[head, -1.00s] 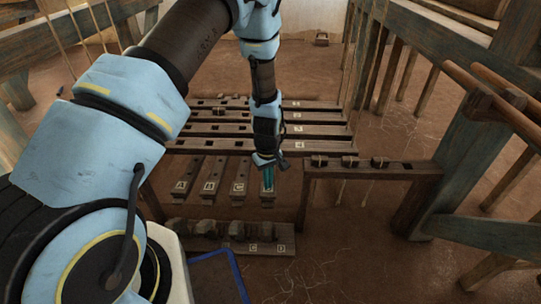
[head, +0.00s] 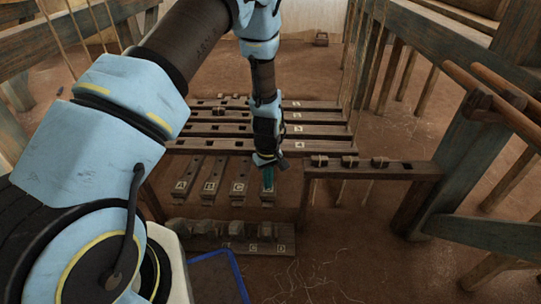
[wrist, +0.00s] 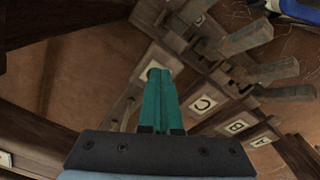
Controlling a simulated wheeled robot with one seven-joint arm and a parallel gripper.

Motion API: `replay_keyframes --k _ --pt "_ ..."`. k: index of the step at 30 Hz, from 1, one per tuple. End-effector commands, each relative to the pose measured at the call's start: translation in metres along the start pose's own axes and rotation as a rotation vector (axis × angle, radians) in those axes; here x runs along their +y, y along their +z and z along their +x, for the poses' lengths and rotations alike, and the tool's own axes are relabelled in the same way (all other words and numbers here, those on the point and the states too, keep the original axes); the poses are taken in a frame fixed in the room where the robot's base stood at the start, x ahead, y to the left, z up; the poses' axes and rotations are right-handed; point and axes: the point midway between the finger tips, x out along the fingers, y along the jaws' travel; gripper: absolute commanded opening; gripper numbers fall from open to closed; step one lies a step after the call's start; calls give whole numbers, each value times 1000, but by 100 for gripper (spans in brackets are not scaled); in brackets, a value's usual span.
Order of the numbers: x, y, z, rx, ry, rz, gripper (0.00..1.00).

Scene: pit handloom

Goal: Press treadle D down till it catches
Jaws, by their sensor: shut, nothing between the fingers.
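Treadles A (head: 180,187), B (head: 210,188), C (head: 239,189) and D (head: 267,198) lie side by side as dark wooden bars, D furthest right in the head view. My gripper (head: 268,187) points down at the front end of treadle D, its teal fingers shut and empty. In the wrist view the fingertips (wrist: 155,72) overlap a white label plate at the treadle's end and hide its letter. I cannot tell whether they touch the wood. The catch is not clearly visible.
A low board (head: 262,246) with several blocks and letter plates stands in front of the treadles. Numbered bars (head: 210,130) lie behind them. A raised wooden rail (head: 375,172) stands close on the right. A blue-edged item (head: 238,275) is at front. Bare floor lies front right.

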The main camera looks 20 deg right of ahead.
Motion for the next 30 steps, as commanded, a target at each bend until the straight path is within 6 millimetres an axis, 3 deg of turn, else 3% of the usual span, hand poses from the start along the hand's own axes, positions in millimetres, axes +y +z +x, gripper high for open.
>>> replay_keyframes --k 10,30 --pt "0 0 4 0 0 0 0" --pt "0 0 42 1 1 0 0"
